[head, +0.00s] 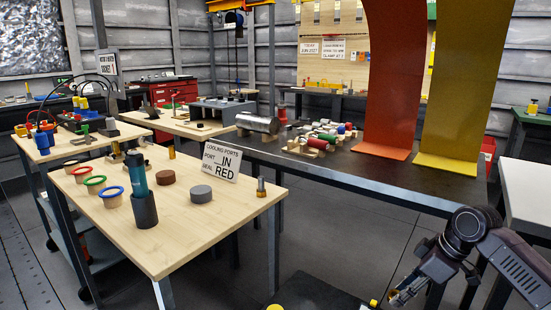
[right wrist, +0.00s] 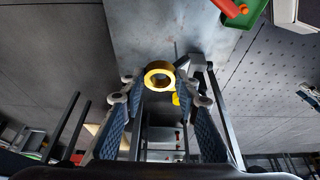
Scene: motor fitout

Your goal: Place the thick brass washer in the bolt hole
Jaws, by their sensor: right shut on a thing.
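The thick brass washer (right wrist: 159,76) shows as a gold ring at the fingertips of my right gripper (right wrist: 158,84) in the right wrist view. That gripper is shut on it, with a blue-grey padded finger on either side. In the head view my right gripper (head: 397,296) is low at the right, in front of the dark table, with a small gold spot at its tip. I cannot pick out the bolt hole in either view. My left gripper is not in view.
A wooden table (head: 220,222) at the left holds coloured rings, a dark cup with a teal bottle, discs and a sign (head: 221,160). A dark table (head: 370,172) carries cylinders and tall orange (head: 392,80) and yellow (head: 468,90) curved panels. Grey floor lies between.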

